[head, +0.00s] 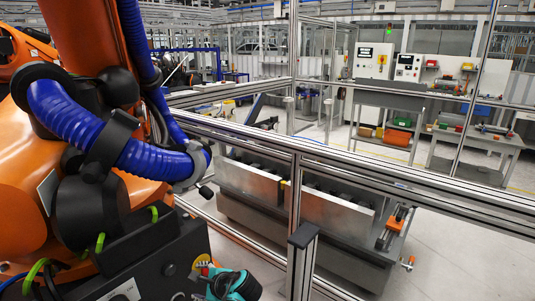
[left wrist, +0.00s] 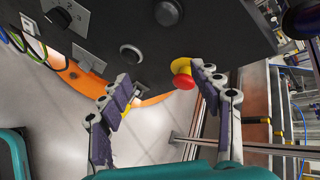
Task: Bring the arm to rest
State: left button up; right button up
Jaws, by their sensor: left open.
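The large orange industrial arm (head: 85,35) with blue hoses (head: 75,115) fills the left of the head view. A black control box (head: 150,255) stands below it. It also shows in the left wrist view (left wrist: 215,28), with a red mushroom button on a yellow base (left wrist: 183,75) at its edge. The button's yellow surround shows in the head view (head: 202,261). My left gripper (left wrist: 160,92) is open, its fingers on either side of the button's line, with the right finger close beside it. I cannot tell whether they touch. My right gripper is not in view.
Metal fence rails (head: 350,158) cross the middle, with a post (head: 300,260) near my left gripper. Dark knobs (left wrist: 130,53) and a switch plate (left wrist: 88,58) sit on the control box. Floor at the far right is clear.

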pick_arm(q)
jog(key=s+d+r+n+h, duration=0.1)
jog(key=s+n+h, duration=0.3)
jog(key=s+n, duration=0.4)
jog(key=s+d+r+n+h, duration=0.1)
jog(key=s+n+h, duration=0.3)
jog(key=s, duration=1.1)
jog(key=shift+s+d+r+n, duration=0.15)
jog(key=shift+s+d+n, duration=0.2)
jog(key=shift+n, duration=1.55)
jog(key=shift+a, duration=0.1)
